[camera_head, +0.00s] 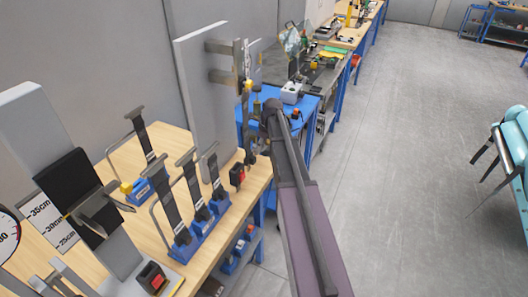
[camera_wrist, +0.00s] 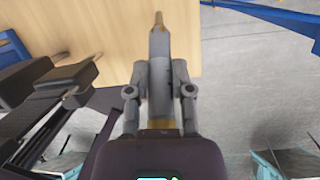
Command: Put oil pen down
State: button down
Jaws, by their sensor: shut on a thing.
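The oil pen (camera_wrist: 159,42) shows in the wrist view as a slim grey body with a brass-coloured pointed tip. My gripper (camera_wrist: 160,72) is shut on it, with one finger on each side, and the tip points away from the wrist. Behind the tip lies a light wooden bench top (camera_wrist: 90,30); I cannot tell how far the pen is above it. In the head view my arm reaches towards the far end of the wooden bench (camera_head: 152,228), and I cannot clearly make out the gripper or the pen there.
Black-and-grey clamp-like tools on blue bases (camera_head: 200,222) stand along the bench. A grey upright panel (camera_head: 205,95) rises at its far end. A blue cart (camera_head: 300,110) stands beyond.

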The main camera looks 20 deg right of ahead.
jog(key=shift+b+x, duration=0.65)
jog(key=shift+x, duration=0.25)
jog(key=shift+s+d+f, duration=0.1)
jog(key=shift+d+f, duration=0.05)
jog(key=shift+f, duration=0.1)
jog(key=c, duration=0.5)
grip_release()
jog(key=p+v, duration=1.1)
jog(key=v, duration=0.1)
jog(key=shift+r+p, duration=0.25)
jog(key=shift+p, duration=0.15)
